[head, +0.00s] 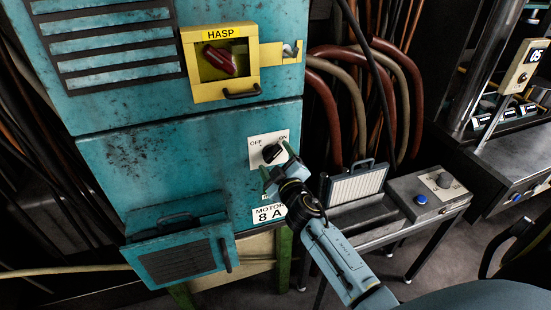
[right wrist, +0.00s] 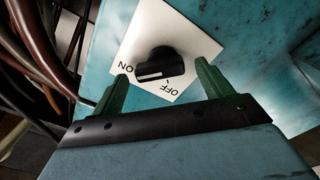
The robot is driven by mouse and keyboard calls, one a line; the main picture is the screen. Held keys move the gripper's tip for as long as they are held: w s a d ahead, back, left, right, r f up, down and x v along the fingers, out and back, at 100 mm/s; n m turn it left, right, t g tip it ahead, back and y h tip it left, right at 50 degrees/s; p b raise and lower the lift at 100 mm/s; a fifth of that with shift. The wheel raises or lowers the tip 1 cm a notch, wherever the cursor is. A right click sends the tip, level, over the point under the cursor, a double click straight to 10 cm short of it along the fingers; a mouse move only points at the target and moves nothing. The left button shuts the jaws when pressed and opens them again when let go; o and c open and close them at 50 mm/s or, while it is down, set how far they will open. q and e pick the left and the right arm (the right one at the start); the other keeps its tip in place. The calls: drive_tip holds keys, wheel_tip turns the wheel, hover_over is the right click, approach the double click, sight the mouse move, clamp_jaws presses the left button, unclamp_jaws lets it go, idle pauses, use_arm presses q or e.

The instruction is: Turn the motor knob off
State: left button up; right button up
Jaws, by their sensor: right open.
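The motor knob (head: 270,152) is a black rotary knob on a white plate (head: 257,144) marked OFF and ON, on the lower teal cabinet, above the label MOTOR 8 A (head: 269,214). In the right wrist view the knob (right wrist: 155,62) has a white line lying on its ON side. My right gripper (head: 278,163) is open at the plate, partly covering its lower right in the head view. Its green fingers (right wrist: 161,77) stand on either side of the knob in the wrist picture. I see no contact with the knob. My left gripper is not in view.
A yellow HASP box (head: 188,62) with a red handle sits above. A teal vented box (head: 140,234) juts out at lower left. Thick hoses (head: 327,100) run along the right side. A low stand with a blue button (head: 421,200) stands to the right.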

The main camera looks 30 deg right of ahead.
drive_tip(key=shift+w+d, duration=0.1)
drive_tip(key=shift+w, duration=0.15)
drive_tip(key=c, duration=1)
